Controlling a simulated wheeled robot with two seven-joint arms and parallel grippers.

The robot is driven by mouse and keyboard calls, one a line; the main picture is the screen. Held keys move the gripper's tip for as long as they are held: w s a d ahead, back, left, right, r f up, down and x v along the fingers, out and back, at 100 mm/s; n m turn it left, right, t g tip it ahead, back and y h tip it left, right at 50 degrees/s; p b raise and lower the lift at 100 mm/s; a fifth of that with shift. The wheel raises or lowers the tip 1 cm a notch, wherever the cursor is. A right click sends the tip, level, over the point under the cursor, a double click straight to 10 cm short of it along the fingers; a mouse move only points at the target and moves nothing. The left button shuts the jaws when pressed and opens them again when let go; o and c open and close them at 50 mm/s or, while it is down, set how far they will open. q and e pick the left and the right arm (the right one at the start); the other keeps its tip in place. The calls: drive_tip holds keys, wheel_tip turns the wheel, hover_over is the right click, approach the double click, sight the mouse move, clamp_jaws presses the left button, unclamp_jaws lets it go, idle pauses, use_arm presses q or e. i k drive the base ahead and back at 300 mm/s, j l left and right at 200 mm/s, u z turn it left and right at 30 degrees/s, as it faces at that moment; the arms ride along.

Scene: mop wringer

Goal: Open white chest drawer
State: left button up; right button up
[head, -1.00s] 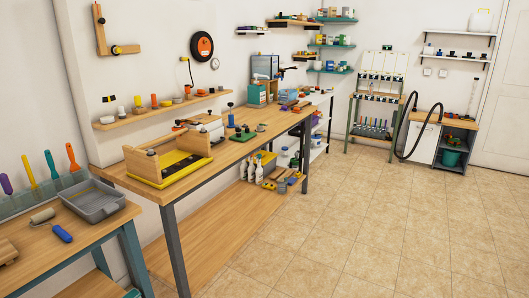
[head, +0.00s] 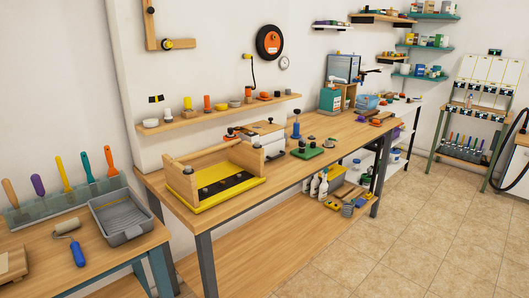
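No open drawer shows in the head view. At the right edge is part of a white-fronted cabinet (head: 517,168) with a wooden top, cut off by the frame. A dark hose loop hangs in front of it. A small white box-like thing (head: 271,146) stands on the long workbench, partly hidden behind a wood and yellow fixture. I cannot tell which of these, if either, is the white chest. Neither of my grippers is in view.
The long wooden workbench (head: 345,138) runs along the wall, with a yellow-based wooden fixture (head: 225,190) on it. A nearer bench at left holds a grey paint tray (head: 122,217) and a roller (head: 76,250). The tiled floor (head: 420,225) at right is clear.

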sight(273, 150)
drive_tip(key=i+l, duration=0.3)
drive_tip(key=i+l+u, duration=0.1)
drive_tip(key=i+l, duration=0.2)
drive_tip(key=l, duration=0.2)
drive_tip(key=i+l, duration=0.25)
drive_tip(key=l, duration=0.15)
drive_tip(key=i+l+u, duration=0.1)
drive_tip(key=i+l, duration=0.2)
drive_tip(key=i+l+u, duration=0.1)
drive_tip(key=i+l, duration=0.15)
drive_tip(key=l, duration=0.3)
drive_tip(key=i+l, duration=0.25)
drive_tip(key=l, duration=0.2)
drive_tip(key=i+l+u, duration=0.1)
drive_tip(key=l, duration=0.35)
drive_tip(key=i+l, duration=0.35)
drive_tip(key=l, duration=0.15)
